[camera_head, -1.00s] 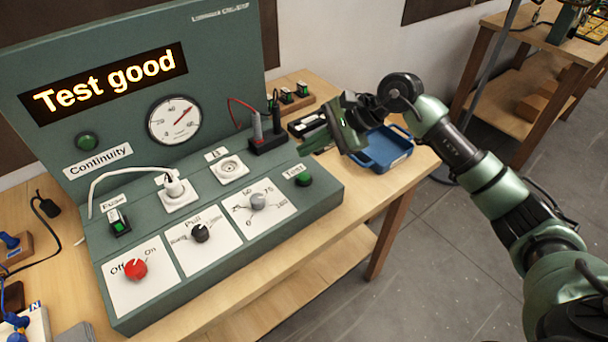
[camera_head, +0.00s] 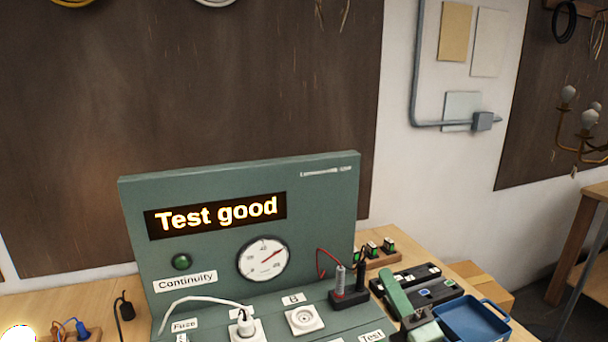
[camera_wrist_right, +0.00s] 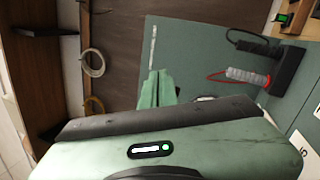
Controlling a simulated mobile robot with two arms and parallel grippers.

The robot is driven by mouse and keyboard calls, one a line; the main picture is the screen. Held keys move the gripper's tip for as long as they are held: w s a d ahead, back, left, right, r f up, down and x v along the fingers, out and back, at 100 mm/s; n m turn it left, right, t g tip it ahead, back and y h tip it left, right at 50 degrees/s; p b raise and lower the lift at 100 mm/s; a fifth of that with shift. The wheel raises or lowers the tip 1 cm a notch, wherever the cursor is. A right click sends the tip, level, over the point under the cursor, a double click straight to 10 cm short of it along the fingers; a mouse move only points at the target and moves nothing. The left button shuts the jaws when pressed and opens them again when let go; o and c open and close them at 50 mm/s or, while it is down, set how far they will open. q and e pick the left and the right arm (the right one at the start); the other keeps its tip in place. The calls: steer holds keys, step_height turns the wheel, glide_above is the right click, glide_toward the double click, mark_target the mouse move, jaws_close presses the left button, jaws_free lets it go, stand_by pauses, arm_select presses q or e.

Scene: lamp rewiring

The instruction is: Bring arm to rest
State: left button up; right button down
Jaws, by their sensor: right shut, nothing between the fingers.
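My right gripper (camera_head: 389,280) shows at the lower right of the head view, its green fingers shut and empty. It is just right of the green test panel (camera_head: 330,185), in front of a dark tray. In the right wrist view the closed fingers (camera_wrist_right: 157,90) point towards the panel (camera_wrist_right: 205,50), holding nothing. The display (camera_head: 215,215) reads "Test good" and the gauge (camera_head: 263,260) needle points up and right. A white plug (camera_head: 244,326) sits in the left socket; the right socket (camera_head: 304,319) is empty. My left gripper is out of view.
Two probes stand in a dark holder (camera_head: 350,298) close left of the gripper. A blue tray (camera_head: 472,320) is to its right, a cardboard box (camera_head: 490,292) behind that. A glowing bulb (camera_head: 17,334) is at the lower left. The wall above is clear of the arm.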

steer(key=s+d+f+m+g+h, duration=0.3)
steer(key=s+d+f+m+h, duration=0.1)
steer(key=f+m, duration=0.4)
steer(key=s+d+f+m+g+h, duration=0.45)
steer(key=f+m, duration=0.25)
steer(key=f, duration=0.2)
steer(key=s+a+f+m+g+y, duration=0.1)
steer(key=s+f+m+g, duration=0.2)
steer(key=s+f, duration=0.3)
steer(key=s+a+f+m+g, duration=0.2)
steer(key=s+f+g, duration=0.15)
steer(key=s, duration=0.45)
steer(key=s+a+f+m+g+y, duration=0.1)
steer(key=s+f+m+g, duration=0.25)
steer(key=s, duration=0.45)
step_height(320, 180, down, 27)
steer(key=s+g, duration=0.1)
steer(key=s+d+f+g, duration=0.1)
steer(key=s+d+f, duration=0.2)
steer(key=s+f, duration=1.2)
steer(key=shift+s+d+f+n, duration=0.2)
steer(key=shift+s+n, duration=0.25)
steer(key=shift+s, duration=0.4)
